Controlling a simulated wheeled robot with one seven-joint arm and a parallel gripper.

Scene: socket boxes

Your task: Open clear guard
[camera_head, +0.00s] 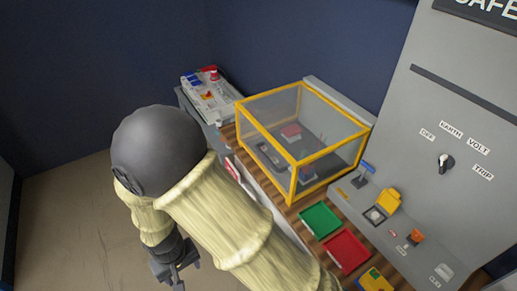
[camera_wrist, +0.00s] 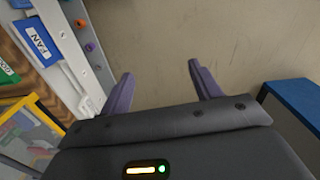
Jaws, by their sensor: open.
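The clear guard (camera_head: 297,160) is a see-through box with a yellow frame, on the wooden bench in the head view. It looks closed over several small parts, among them a red-topped block. Part of its yellow frame (camera_wrist: 22,102) shows at the left edge of the wrist view. My gripper (camera_head: 176,281) is low and to the left of the bench in the head view, apart from the guard. In the wrist view my gripper (camera_wrist: 165,85) has its two purple fingers spread, with nothing between them but bare floor behind.
Green (camera_head: 320,220) and red (camera_head: 346,251) trays lie in front of the guard. A grey panel (camera_head: 440,120) with a rotary knob stands at the right. A white board with red parts (camera_head: 210,97) sits behind left. A blue-topped cabinet (camera_wrist: 296,103) is at the wrist view's right.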

